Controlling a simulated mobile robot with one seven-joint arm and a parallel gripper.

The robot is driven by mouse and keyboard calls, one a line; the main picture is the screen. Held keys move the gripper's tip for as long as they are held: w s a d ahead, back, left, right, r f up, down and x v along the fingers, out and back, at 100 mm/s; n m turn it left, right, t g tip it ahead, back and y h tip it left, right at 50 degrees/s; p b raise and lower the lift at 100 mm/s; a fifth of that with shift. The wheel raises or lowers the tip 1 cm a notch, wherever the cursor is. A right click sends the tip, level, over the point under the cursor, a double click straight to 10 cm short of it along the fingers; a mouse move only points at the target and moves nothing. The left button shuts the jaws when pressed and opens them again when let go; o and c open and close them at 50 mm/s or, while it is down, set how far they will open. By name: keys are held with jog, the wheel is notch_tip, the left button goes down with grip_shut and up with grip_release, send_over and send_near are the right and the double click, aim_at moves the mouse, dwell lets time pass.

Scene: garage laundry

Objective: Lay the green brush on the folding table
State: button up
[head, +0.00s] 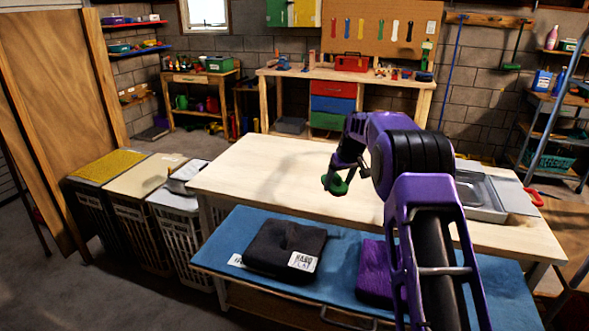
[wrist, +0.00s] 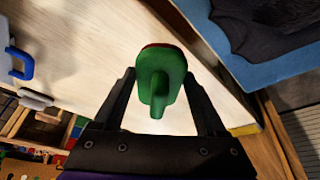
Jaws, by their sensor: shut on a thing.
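The green brush (wrist: 163,66) is between the two dark fingers of my gripper (wrist: 160,80), which is shut on it. In the head view the brush (head: 338,187) shows small and green below my gripper (head: 335,181), over the pale wooden table (head: 265,175). That table looks like the folding table; its bare top (wrist: 100,45) lies beneath the brush in the wrist view. The brush appears held above the top, but the exact gap is hard to tell. A thin reddish rim shows at its far end.
A blue surface (head: 225,262) at the table's front carries a folded dark garment (head: 285,245) and a purple cloth (head: 374,275). A grey metal basin (head: 480,198) and a red-handled thing (head: 534,197) are at the table's right. Hampers (head: 130,220) stand left. The table's left half is clear.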

aim_at(336, 207)
jog(key=w, duration=0.2)
jog(key=shift+w+d+n, duration=0.3)
jog(key=shift+w+d, duration=0.05)
jog(key=shift+w, duration=0.05)
jog(key=shift+w+d+n+y, duration=0.3)
jog(key=shift+w+d, duration=0.05)
jog(key=shift+w, duration=0.2)
jog(key=shift+w+f+b, duration=0.1)
jog(key=shift+f+b, duration=0.6)
jog(key=shift+f, duration=4.25)
jog(key=o, duration=1.1)
jog(key=v, duration=1.2)
jog(key=shift+d+r, duration=0.1)
